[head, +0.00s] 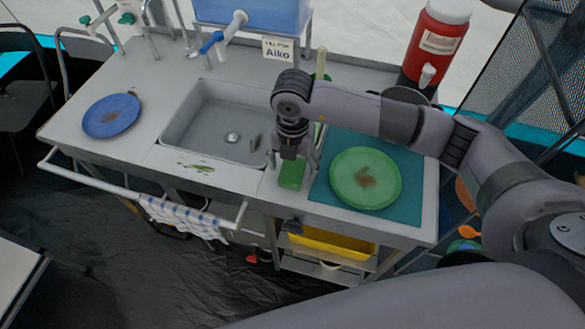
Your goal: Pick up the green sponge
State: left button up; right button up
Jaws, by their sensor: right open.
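The green sponge (291,174) lies on the grey counter between the sink and the teal mat. My right gripper (292,162) points down over it. The right fingers are open, one on each side of the sponge's far end, and the gripper body hides part of the sponge. I cannot tell whether the fingers touch it. My left gripper is not in view.
A sink (218,128) is left of the sponge. A green plate (365,178) with a brown smear sits on the teal mat (413,198) at right. A blue plate (111,115) is far left. A red drink dispenser (437,45) stands at the back right.

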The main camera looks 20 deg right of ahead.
aim_at(292, 169)
jog(key=shift+f, duration=0.85)
jog(key=shift+c, duration=0.3)
jog(key=c, duration=0.9)
jog(key=shift+o, duration=0.2)
jog(key=shift+r, duration=0.15)
notch_tip(292, 169, up, 20)
jog(key=b, duration=0.2)
